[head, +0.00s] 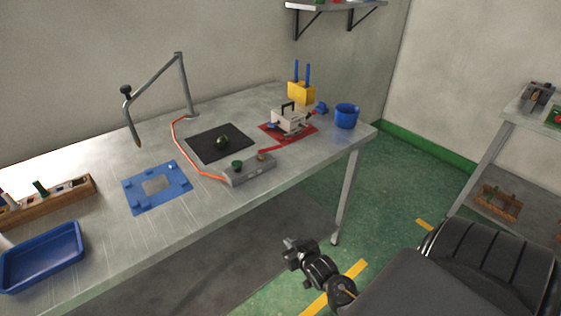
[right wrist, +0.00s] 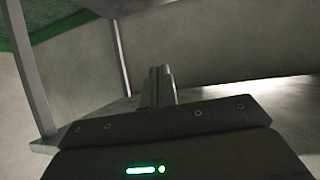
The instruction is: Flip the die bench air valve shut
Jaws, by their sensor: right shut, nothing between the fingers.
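I cannot tell for certain which part is the air valve. A small blue fitting (head: 321,108) sits on the bench (head: 222,108) at its right end, between a yellow block and a blue cup. A grey metal die (head: 290,118) with a black handle stands on a red mat beside it. My right gripper (head: 290,243) is in front of the bench's right end, over the floor, apart from everything on the bench. Its fingers show closed together and empty in the right wrist view (right wrist: 159,84). My left gripper is out of view.
A grey control box (head: 250,170) with an orange hose is near the bench's front edge. The yellow block (head: 301,92) with blue posts and the blue cup (head: 346,116) flank the fitting. A bench leg (head: 347,195) stands near my right gripper. A jointed arm stands at the back.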

